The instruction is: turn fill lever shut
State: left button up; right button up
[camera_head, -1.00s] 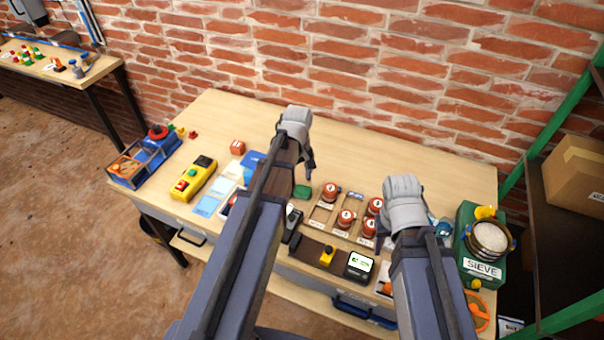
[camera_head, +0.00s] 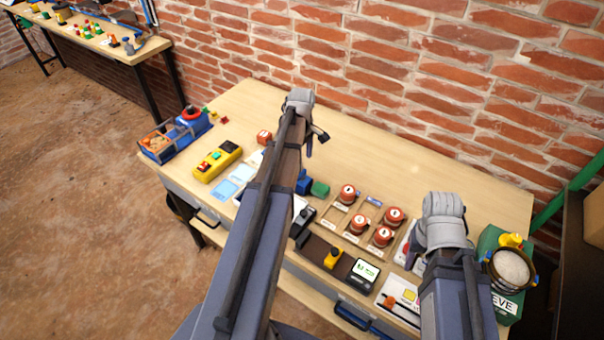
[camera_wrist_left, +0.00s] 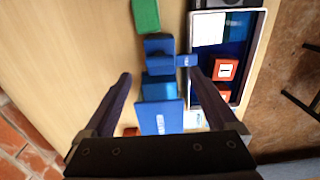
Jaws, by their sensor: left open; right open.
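No part is readably marked as the fill lever, so I cannot tell which it is. A small yellow handle (camera_head: 333,258) stands on a dark strip at the table's front edge. My left gripper (camera_head: 316,140) is open above the table, left of the middle. In the left wrist view its open fingers (camera_wrist_left: 158,78) are apart over blue blocks, holding nothing. My right gripper (camera_head: 412,250) is low over the table's right part, mostly hidden by its own wrist.
Several red-topped jars (camera_head: 358,224) stand in a wooden rack. A black scale (camera_head: 361,272) is in front. A green sieve unit (camera_head: 505,295) stands at the right end. A yellow button box (camera_head: 218,161) and a blue crate (camera_head: 165,143) are left. The table's back is clear.

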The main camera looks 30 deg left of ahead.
aim_at(302, 173)
pick_arm(q)
notch_tip(302, 173, down, 6)
jog(key=b, duration=0.4)
jog(key=shift+r+b, duration=0.25)
jog(key=shift+b, duration=0.05)
pick_arm(e)
notch_tip(302, 173, down, 6)
jog(key=shift+r, duration=0.2)
jog(key=shift+r, duration=0.1)
pick_arm(q)
jog(key=c, duration=1.4)
